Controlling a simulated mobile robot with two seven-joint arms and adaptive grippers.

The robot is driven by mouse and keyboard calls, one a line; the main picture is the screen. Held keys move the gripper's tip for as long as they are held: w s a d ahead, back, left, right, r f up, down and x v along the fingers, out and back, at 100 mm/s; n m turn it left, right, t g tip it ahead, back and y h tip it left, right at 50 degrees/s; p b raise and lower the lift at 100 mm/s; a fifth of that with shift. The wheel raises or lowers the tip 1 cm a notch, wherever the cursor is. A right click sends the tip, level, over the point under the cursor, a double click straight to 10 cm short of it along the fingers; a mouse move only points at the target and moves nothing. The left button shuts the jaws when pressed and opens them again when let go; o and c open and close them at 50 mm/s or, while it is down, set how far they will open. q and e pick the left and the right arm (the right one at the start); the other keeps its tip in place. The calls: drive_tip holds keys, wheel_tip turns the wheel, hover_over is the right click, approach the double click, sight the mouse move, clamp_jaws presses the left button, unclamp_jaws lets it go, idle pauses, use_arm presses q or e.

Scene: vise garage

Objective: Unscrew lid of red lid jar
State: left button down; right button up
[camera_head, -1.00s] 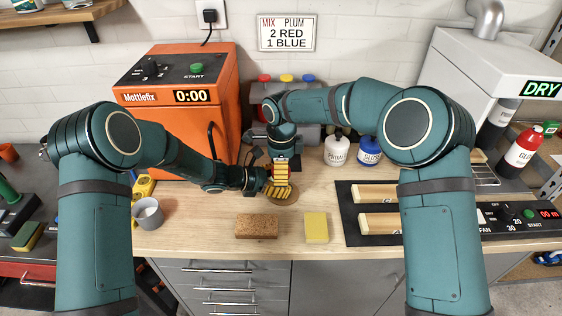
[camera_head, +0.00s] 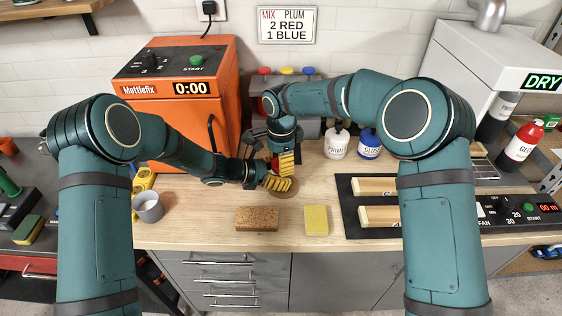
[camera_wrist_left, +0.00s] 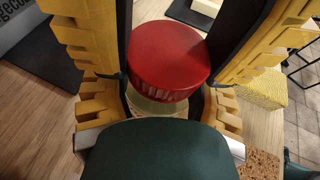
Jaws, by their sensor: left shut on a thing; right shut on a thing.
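The red lid (camera_wrist_left: 168,55) sits on the jar in the left wrist view. A little of it shows red between the fingers in the head view (camera_head: 275,164). The jar's pale body (camera_wrist_left: 155,104) shows below the lid and is mostly hidden. My left gripper (camera_head: 279,183) comes in low from the left and is shut on the jar body. My right gripper (camera_head: 287,164) points down from above and is shut on the lid, its dark pads on either side.
A brown sponge block (camera_head: 257,219) and a yellow sponge (camera_head: 316,220) lie in front. A grey cup (camera_head: 148,207) stands left. The orange machine (camera_head: 157,60) is behind left. White (camera_head: 337,143) and blue-topped (camera_head: 369,145) bottles stand behind right.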

drive_tip(key=n, duration=0.5)
drive_tip(key=shift+n, duration=0.4)
drive_tip(key=o, duration=1.2)
drive_tip(key=shift+r, duration=0.15)
drive_tip(key=shift+o, duration=0.5)
wheel_tip(320, 180, up, 4)
drive_tip(key=shift+r, duration=0.15)
wheel_tip(320, 180, up, 3)
drive_tip(key=m, duration=0.5)
drive_tip(key=shift+r, duration=0.1)
drive_tip(key=shift+m, duration=0.3)
drive_tip(key=shift+f, duration=3.9)
